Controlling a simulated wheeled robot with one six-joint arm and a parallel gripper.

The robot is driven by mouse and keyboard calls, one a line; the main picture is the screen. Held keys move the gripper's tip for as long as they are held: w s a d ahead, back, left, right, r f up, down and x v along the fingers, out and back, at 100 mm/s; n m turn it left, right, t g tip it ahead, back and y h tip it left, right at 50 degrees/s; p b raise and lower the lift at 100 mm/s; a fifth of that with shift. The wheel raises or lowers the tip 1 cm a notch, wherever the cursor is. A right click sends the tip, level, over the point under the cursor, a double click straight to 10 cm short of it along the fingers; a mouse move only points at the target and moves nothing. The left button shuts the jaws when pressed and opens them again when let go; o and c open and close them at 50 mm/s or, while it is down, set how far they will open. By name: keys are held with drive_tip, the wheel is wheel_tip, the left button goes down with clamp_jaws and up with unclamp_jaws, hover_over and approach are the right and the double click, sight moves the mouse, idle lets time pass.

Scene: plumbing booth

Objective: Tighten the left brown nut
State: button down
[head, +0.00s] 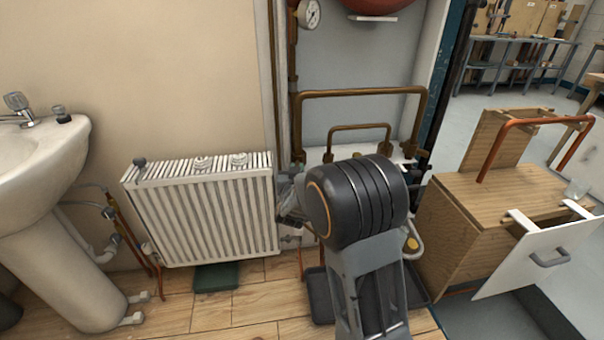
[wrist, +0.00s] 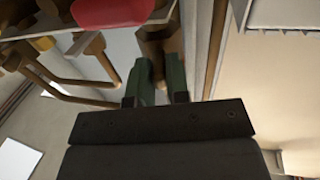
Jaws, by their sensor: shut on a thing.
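A brown nut (wrist: 153,52) on a brown pipe shows at the top middle of the wrist view. My gripper (wrist: 158,78) has its two green fingers on either side of this nut and is shut on it. The fingers partly cover the nut, so its seating cannot be seen. In the head view, my arm hides most of the gripper and the lower pipe fittings. Brown pipework (head: 360,93) rises above that spot, left of the teal door frame.
A white radiator (head: 205,205) stands close to the left of my arm, with a sink (head: 35,160) beyond it. A wooden cabinet (head: 490,215) with an open white drawer stands at right. A red part (wrist: 108,12) is close to the fingers in the wrist view.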

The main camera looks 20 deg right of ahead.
drive_tip(key=shift+w+a+r+m+g+h+p, duration=0.1)
drive_tip(key=shift+w+a+m+g+h+p, duration=0.2)
drive_tip(key=shift+m+g+h+p, duration=0.5)
drive_tip(key=shift+w+a+f+m+g+h+p, duration=0.2)
drive_tip(key=shift+a+m+g+h, duration=0.3)
drive_tip(key=shift+h, duration=0.5)
drive_tip(key=shift+w+a+r+m+g+h+p, duration=0.2)
drive_tip(key=shift+m+g+h+p, duration=0.4)
drive_tip(key=shift+m+h, duration=0.25)
drive_tip(key=c, duration=1.1)
unclamp_jaws()
drive_tip(key=p+v, duration=0.3)
drive_tip(key=v, duration=1)
drive_tip(key=shift+a+p, duration=0.35)
drive_tip(key=shift+a, duration=0.05)
